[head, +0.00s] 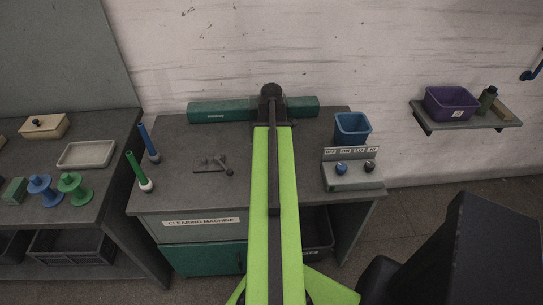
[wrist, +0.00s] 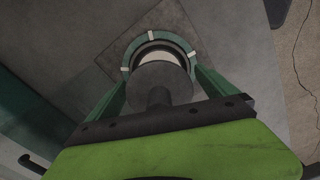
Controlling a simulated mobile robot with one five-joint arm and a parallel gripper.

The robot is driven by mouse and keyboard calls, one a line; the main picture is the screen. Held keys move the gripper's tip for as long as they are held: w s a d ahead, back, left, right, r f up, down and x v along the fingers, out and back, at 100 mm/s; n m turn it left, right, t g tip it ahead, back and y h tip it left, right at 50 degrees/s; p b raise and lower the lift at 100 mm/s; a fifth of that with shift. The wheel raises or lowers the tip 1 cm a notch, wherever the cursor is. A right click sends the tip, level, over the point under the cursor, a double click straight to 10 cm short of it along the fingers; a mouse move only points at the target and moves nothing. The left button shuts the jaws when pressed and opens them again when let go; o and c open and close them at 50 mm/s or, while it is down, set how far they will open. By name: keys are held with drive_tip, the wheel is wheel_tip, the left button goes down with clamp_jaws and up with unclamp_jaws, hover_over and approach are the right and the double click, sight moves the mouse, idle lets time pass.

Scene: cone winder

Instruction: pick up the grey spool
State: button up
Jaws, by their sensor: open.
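In the wrist view, a grey round piece with a darker stem, which looks like the grey spool (wrist: 168,80), lies between the two green fingers of my gripper (wrist: 160,76). The fingers are apart, one on each side of it, and no clear contact shows. Beyond it is a teal ring (wrist: 132,51) with white marks and a pale centre, on a darker square patch. How far the grey piece is from the ring is hard to judge. In the head view my own arm covers the middle of the bench, and my fingers and the grey spool are not visible there.
The grey bench (head: 215,195) carries a green peg (head: 137,168), a blue peg (head: 148,140), a teal bar (head: 215,112), a blue bin (head: 352,127) and a control box (head: 352,175). A left table holds a blue spool (head: 40,187) and a green spool (head: 72,185).

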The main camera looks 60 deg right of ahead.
drive_tip(key=c, duration=1.5)
drive_tip(key=shift+r, duration=0.1)
